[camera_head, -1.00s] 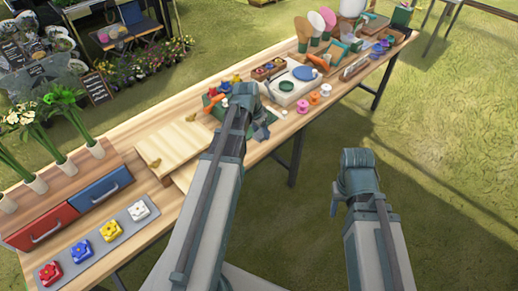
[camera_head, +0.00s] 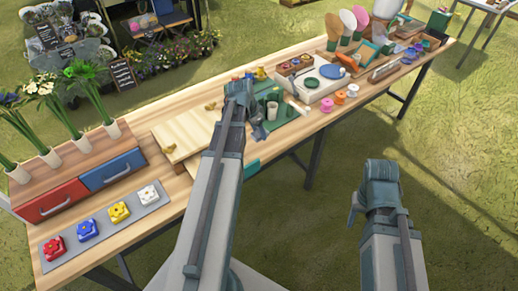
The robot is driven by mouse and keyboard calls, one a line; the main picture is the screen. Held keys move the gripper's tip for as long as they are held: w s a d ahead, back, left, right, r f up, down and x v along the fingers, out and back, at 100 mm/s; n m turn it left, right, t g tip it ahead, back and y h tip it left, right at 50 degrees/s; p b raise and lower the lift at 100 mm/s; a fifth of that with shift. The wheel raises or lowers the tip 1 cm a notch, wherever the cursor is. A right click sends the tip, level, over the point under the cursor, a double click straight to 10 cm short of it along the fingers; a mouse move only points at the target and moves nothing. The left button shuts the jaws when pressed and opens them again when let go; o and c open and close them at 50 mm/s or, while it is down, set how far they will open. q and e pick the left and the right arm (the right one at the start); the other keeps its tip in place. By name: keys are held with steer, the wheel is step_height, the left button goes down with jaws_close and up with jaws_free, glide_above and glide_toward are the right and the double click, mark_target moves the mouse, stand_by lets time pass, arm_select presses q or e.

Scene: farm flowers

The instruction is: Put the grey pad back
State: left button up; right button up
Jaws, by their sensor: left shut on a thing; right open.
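My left gripper (camera_head: 238,90) is over the middle of the long wooden table, at the left edge of the green mat. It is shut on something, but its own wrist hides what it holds. I cannot make out a separate grey pad at the jaws. A flat grey strip (camera_head: 104,229) lies at the table's near left, with red, blue, yellow and white flower blocks on it. I cannot tell if this strip is the task's pad. My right gripper (camera_head: 376,172) is open and empty over the grass, off the table's front edge.
A pale board (camera_head: 187,135) lies left of my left arm. A white tray (camera_head: 318,90) and several spools stand further right. The red drawer (camera_head: 50,201), blue drawer (camera_head: 112,173) and flower vases are at the left.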

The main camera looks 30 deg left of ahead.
mark_target(257, 134)
arm_select(q)
step_height(257, 134, down, 3)
steer(key=shift+f+b, duration=0.2)
steer(key=shift+b, duration=0.85)
arm_select(e)
step_height(257, 134, down, 3)
steer(key=shift+f, duration=0.2)
steer(key=shift+f, duration=0.1)
arm_select(q)
step_height(257, 134, down, 4)
steer(key=b, duration=0.3)
steer(key=shift+r+b, duration=0.15)
steer(key=shift+b, duration=0.2)
arm_select(e)
step_height(257, 134, down, 4)
steer(key=shift+r, duration=0.25)
arm_select(q)
steer(key=o, duration=1.2)
arm_select(e)
steer(key=shift+f, duration=0.1)
